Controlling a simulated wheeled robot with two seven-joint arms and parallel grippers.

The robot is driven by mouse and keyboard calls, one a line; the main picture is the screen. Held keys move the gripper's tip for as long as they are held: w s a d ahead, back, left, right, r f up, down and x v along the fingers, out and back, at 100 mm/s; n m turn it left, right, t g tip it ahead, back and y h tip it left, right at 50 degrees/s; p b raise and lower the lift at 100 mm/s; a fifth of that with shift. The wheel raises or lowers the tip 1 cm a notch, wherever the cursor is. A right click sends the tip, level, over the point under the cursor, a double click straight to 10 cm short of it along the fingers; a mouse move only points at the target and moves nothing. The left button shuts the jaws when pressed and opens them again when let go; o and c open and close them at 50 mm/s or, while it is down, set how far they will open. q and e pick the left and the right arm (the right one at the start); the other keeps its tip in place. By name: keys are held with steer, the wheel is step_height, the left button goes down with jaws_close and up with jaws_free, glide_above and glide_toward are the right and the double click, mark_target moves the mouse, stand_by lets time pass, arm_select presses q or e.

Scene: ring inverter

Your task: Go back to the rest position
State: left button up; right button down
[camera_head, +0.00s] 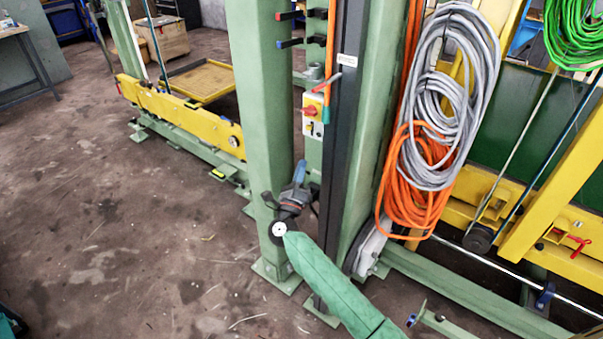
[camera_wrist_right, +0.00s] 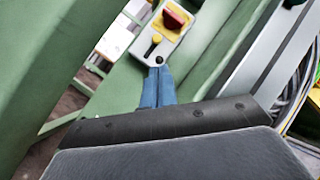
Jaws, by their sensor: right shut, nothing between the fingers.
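My right arm comes in from the bottom of the head view in a green sleeve. My right gripper (camera_head: 300,168) points up in front of the green column, with its blue fingers shut and empty. In the right wrist view the fingers (camera_wrist_right: 157,86) are pressed together just below a switch box (camera_wrist_right: 146,48). The box has a red knob (camera_wrist_right: 175,17) on a yellow plate. In the head view the same switch box (camera_head: 312,128) is above the fingertips. I cannot tell whether they touch it. My left gripper is not in view.
The green column (camera_head: 250,110) stands close to my right gripper. Grey coiled cable (camera_head: 475,60) and orange cable (camera_head: 405,195) hang to its right. A green rail (camera_head: 460,285) runs low on the right. The concrete floor (camera_head: 120,240) on the left is mostly clear.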

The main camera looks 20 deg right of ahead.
stand_by(0.6)
steer(key=w+a+n+y, duration=0.2)
steer(key=a+n+y, duration=1.4)
steer(key=n+y, duration=0.6)
steer(key=s+a+f+n+g, duration=0.35)
steer(key=f+n+g, duration=0.25)
steer(key=n+g, duration=0.3)
steer(key=s+d+f+n+g+h, duration=0.2)
steer(key=s+d+f+g+h, duration=0.15)
steer(key=s+d+f, duration=0.5)
steer(key=s+d+f+n+g+h, duration=0.1)
steer(key=s+d+f+g+h, duration=0.3)
steer(key=s+f, duration=0.65)
steer(key=s+d+f+g, duration=0.1)
steer(key=s+f, duration=0.4)
steer(key=s, duration=0.7)
steer(key=s+d+f+g, duration=0.1)
steer(key=s+f, duration=0.4)
steer(key=s, duration=0.7)
steer(key=shift+s+d+m+h, duration=0.4)
steer(key=shift+d+h, duration=0.05)
